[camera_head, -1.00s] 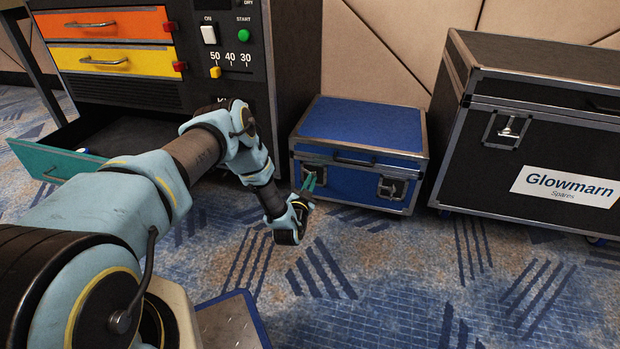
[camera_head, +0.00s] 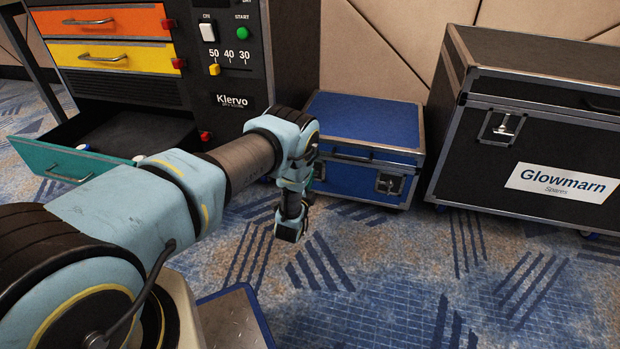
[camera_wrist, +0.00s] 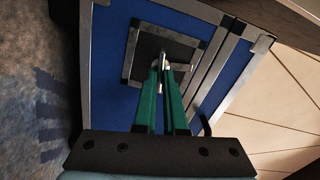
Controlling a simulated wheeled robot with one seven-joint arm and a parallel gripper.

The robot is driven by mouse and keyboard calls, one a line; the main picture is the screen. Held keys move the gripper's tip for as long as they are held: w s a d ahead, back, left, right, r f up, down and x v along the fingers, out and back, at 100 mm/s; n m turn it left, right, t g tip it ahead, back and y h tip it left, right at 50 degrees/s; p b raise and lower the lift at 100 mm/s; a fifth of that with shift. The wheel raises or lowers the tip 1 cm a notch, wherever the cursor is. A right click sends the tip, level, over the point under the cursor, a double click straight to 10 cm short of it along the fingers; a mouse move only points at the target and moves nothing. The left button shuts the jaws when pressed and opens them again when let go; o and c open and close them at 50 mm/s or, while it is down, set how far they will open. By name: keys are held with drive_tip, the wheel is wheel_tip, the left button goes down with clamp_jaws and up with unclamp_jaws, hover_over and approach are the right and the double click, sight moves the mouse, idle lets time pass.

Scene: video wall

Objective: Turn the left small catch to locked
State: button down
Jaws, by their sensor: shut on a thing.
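The blue case (camera_head: 363,128) with metal edges stands on the carpet in the head view. Its left small catch is hidden behind my arm there. In the wrist view, the left catch (camera_wrist: 163,60) sits in a dark square recessed plate on the blue case front (camera_wrist: 110,45). My gripper (camera_wrist: 164,68) has its green fingers close together, with their tips at the small metal catch and shut on it. The catch's exact angle is hard to tell. The right catch (camera_head: 389,185) of the blue case is clear of my arm.
A black case (camera_head: 540,130) labelled Glowmarn stands to the right. A dark cabinet (camera_head: 233,75) with drawers stands at the left, its teal drawer (camera_head: 75,165) pulled out near my arm. Open carpet (camera_head: 400,270) lies in front of the cases.

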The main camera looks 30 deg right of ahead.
drive_tip(key=shift+m, duration=1.1)
drive_tip(key=shift+f, duration=0.1)
drive_tip(key=c, duration=1)
unclamp_jaws()
drive_tip(key=p+v, duration=0.3)
drive_tip(key=v, duration=0.7)
drive_tip(key=shift+s+a, duration=0.3)
